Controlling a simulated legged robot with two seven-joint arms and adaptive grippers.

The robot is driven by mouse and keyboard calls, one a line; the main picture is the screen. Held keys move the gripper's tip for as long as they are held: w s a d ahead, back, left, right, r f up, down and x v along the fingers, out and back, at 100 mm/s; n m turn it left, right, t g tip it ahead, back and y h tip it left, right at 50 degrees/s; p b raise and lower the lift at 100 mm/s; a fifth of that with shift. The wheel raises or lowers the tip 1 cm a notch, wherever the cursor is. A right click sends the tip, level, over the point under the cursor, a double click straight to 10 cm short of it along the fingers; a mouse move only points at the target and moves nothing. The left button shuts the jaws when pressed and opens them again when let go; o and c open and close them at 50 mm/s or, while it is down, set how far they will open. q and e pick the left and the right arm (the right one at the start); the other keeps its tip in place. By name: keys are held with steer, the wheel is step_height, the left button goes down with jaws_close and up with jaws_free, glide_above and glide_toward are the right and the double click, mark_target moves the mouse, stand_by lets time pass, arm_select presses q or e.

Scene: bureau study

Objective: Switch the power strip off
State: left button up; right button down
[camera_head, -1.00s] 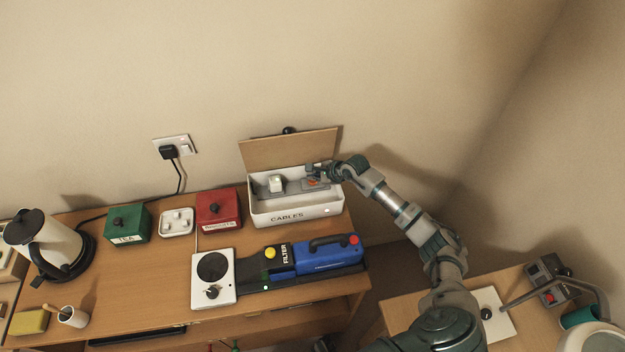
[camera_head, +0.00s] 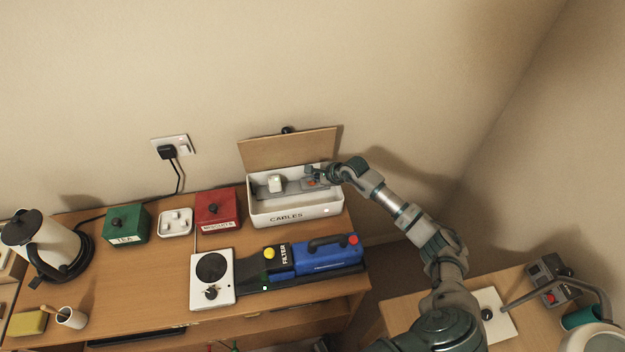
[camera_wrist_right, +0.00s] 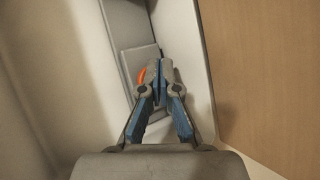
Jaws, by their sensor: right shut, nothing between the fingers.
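The grey power strip (camera_head: 294,187) lies inside the white CABLES box (camera_head: 290,214), whose lid stands open. A white plug (camera_head: 275,183) sits on its left part. Its orange-red switch (camera_head: 311,183) is near the right end, and it shows in the wrist view (camera_wrist_right: 141,76) just left of the fingertips. My right gripper (camera_wrist_right: 159,70) is shut and empty, with its tips down in the box at the switch end. The fingers partly cover the switch; I cannot tell whether they touch it or which way it is set. My left gripper is not in view.
The raised lid (camera_head: 288,151) stands behind the box, and the box walls are close around my gripper. A red tin (camera_head: 217,207) is to the left. A blue FILTER unit (camera_head: 325,256) and a white hotplate (camera_head: 212,279) are in front. A wall socket (camera_head: 172,146) is behind.

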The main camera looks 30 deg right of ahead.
steer(key=shift+f, duration=0.1)
steer(key=shift+d, duration=0.1)
steer(key=shift+r, duration=0.55)
steer(key=shift+r+p, duration=1.85)
steer(key=shift+r, duration=1.2)
steer(key=shift+f, duration=0.1)
